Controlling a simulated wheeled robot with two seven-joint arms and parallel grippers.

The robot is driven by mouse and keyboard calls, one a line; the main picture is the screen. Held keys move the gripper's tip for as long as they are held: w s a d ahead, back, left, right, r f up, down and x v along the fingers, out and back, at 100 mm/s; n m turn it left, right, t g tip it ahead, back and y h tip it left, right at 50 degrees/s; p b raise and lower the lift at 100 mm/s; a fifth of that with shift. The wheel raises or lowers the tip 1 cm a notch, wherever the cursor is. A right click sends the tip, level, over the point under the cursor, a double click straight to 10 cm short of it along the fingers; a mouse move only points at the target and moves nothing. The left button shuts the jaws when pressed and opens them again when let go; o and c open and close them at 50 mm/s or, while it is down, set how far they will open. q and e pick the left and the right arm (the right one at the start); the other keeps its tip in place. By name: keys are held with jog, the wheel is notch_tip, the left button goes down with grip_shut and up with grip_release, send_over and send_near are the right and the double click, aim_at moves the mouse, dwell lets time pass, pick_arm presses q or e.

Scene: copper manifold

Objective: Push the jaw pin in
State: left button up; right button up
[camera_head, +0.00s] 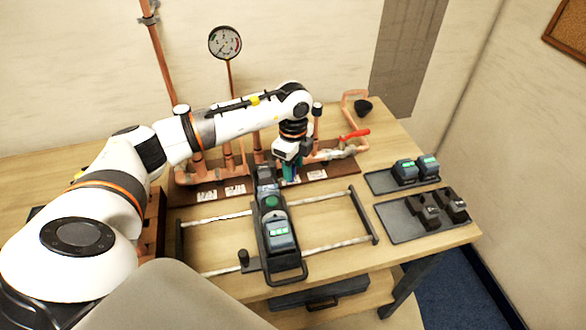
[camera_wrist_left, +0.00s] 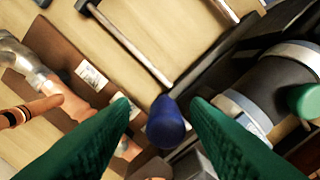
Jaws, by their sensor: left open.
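The jaw pin, seen as a dark blue round-ended knob (camera_wrist_left: 166,124), shows in the left wrist view between my fingers. My left gripper (camera_wrist_left: 158,106) is open there, with one green finger on each side of the pin; I cannot tell whether either touches it. In the head view my left gripper (camera_head: 290,171) points down at the far end of the press tool, and the pin is not clearly visible there. The dark press tool (camera_head: 277,234), with a green button and a lit display, lies on the rail frame (camera_head: 331,254). My right gripper is not in view.
Copper pipes (camera_head: 228,154) and a gauge (camera_head: 225,43) stand behind. A red valve handle (camera_head: 354,135) is right of my gripper. Trays with batteries (camera_head: 405,170) and dark jaws (camera_head: 425,209) lie at the right. Bare tabletop shows inside the rail frame.

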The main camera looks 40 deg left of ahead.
pick_arm(q)
notch_tip(320, 180, up, 10)
jog(key=shift+w+f+b, duration=0.15)
jog(key=shift+f+b, duration=0.05)
jog(key=shift+b, duration=1.05)
jog(key=shift+r, duration=0.5)
jog(key=shift+c, duration=0.2)
